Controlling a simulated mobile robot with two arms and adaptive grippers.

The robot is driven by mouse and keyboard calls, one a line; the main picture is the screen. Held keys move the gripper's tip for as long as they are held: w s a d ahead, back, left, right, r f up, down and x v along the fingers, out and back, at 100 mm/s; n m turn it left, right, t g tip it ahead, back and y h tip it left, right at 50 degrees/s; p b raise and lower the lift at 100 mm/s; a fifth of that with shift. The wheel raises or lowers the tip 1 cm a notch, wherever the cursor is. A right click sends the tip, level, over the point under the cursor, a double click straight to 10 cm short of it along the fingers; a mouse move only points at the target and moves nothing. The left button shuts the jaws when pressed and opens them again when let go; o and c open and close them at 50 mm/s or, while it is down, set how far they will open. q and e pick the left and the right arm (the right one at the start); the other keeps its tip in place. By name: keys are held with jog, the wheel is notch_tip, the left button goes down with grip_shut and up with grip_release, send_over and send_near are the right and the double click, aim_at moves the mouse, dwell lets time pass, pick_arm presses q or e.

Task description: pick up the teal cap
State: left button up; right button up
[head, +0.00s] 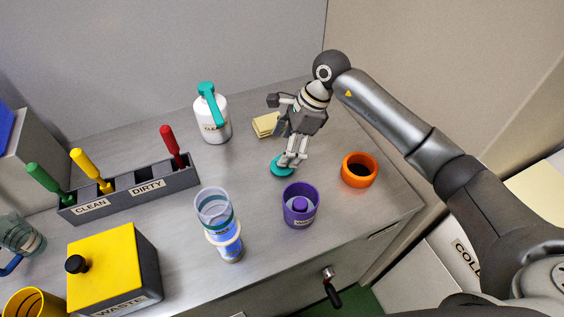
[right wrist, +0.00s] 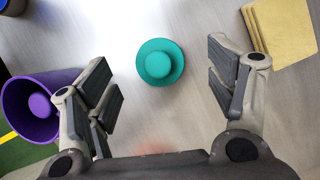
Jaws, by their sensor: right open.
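The teal cap (head: 281,167) is a round disc lying on the grey counter, partly hidden by my right gripper in the head view. In the right wrist view the teal cap (right wrist: 159,63) shows whole, with a raised round knob in its middle. My right gripper (head: 292,160) is above the cap and points down. In the right wrist view the right gripper's (right wrist: 166,90) fingers are spread wide and empty, with the cap lying between and a little beyond them. My left gripper is not in view.
A purple cup (head: 300,214) stands close in front of the cap. An orange ring-shaped cup (head: 360,170) is to the right. Yellow sponges (head: 264,125) and a white jug (head: 211,120) are behind. A clear container (head: 216,208) stands to the left front.

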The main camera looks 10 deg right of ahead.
jog(key=shift+w+a+f, duration=0.1)
jog(key=shift+f, duration=0.2)
jog(key=f, duration=0.1)
jog(key=f+p, duration=0.1)
jog(key=f, duration=0.2)
jog(key=shift+s+a+p, duration=0.35)
jog(key=shift+p, duration=0.05)
jog(key=shift+a+f, duration=0.15)
jog(key=shift+f, duration=0.25)
jog(key=shift+w+f, duration=0.1)
jog(key=shift+f, duration=0.05)
jog(key=c, duration=0.5)
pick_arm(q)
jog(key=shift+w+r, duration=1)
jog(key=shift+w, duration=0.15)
pick_arm(e)
jog(key=c, duration=0.4)
